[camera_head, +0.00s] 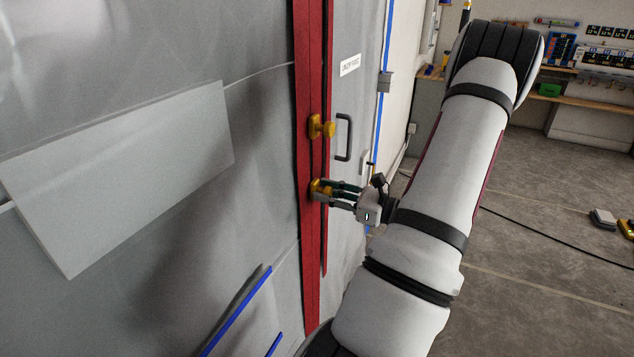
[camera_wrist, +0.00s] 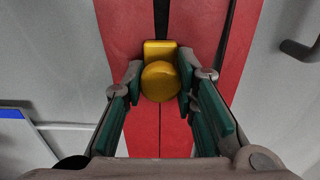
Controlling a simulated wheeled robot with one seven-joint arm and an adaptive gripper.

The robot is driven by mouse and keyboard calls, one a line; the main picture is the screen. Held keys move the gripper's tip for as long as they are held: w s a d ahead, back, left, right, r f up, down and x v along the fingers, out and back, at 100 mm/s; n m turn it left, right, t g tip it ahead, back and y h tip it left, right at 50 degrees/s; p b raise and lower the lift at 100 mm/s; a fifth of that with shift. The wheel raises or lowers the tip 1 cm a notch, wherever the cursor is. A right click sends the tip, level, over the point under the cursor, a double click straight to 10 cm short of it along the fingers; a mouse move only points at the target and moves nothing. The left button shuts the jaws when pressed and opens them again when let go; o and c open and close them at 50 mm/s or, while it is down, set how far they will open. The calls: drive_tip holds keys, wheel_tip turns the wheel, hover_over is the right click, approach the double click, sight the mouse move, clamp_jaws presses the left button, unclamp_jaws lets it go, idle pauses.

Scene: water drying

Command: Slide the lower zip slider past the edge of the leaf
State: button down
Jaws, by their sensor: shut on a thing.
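The lower zip slider is a yellow block with a round knob (camera_wrist: 161,82), on the red zip strip (camera_head: 310,75) of a grey sheet wall. In the head view the lower slider (camera_head: 318,188) sits below the yellow upper slider (camera_head: 320,127). My gripper (camera_head: 330,190) reaches it from the right. In the wrist view my gripper (camera_wrist: 160,84) has a finger on each side of the knob and is shut on it. A dark gap shows between the red strips above the slider; below it the strips lie close together. The leaf's edge is not clearly identifiable.
A dark handle (camera_head: 344,137) is on the grey panel right of the zip, under a small white label (camera_head: 350,65). A pale rectangular panel (camera_head: 120,175) is at left. Blue strips (camera_head: 238,310) are low down. Open floor (camera_head: 540,220) and a workbench lie to the right.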

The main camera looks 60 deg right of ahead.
wheel_tip(320, 180, down, 44)
drive_tip(key=b, duration=2.2)
drive_tip(key=shift+r, duration=0.2)
drive_tip(key=c, duration=1.3)
unclamp_jaws()
drive_tip(key=shift+s, duration=0.15)
drive_tip(key=s, duration=0.8)
drive_tip(key=s+d, duration=0.1)
drive_tip(key=s, duration=0.2)
drive_tip(key=shift+s, duration=0.4)
